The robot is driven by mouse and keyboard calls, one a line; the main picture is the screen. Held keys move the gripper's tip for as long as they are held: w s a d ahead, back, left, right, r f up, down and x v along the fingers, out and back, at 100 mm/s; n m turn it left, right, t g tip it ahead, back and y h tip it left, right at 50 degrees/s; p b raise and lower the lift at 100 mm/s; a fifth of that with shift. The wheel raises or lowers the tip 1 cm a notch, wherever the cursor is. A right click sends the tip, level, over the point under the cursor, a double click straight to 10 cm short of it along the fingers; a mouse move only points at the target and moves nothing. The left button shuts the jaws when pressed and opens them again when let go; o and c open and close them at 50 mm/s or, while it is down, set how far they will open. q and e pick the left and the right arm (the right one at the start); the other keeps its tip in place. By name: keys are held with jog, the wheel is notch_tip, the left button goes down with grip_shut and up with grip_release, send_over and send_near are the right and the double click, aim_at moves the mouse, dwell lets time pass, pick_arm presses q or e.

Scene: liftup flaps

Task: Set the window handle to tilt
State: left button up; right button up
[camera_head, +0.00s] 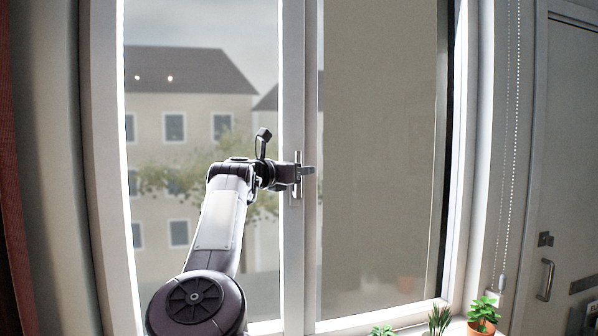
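The window handle (297,158) is a small silver fitting on the white upright frame bar between the two panes, in the middle of the head view. It looks upright, though its middle is covered by my gripper.
The white window frame (292,90) stands upright. Potted plants (483,313) are along the sill at the lower right. A beaded cord (515,120) hangs at the right, beside a door with a metal handle (545,279). A building shows outside the left pane.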

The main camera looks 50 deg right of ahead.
jog(key=shift+a+f+b, duration=0.1)
jog(key=shift+a+b, duration=0.2)
jog(key=shift+a, duration=0.15)
jog(key=a+b, duration=0.2)
jog(key=a, duration=0.4)
jog(key=shift+a+b, duration=0.35)
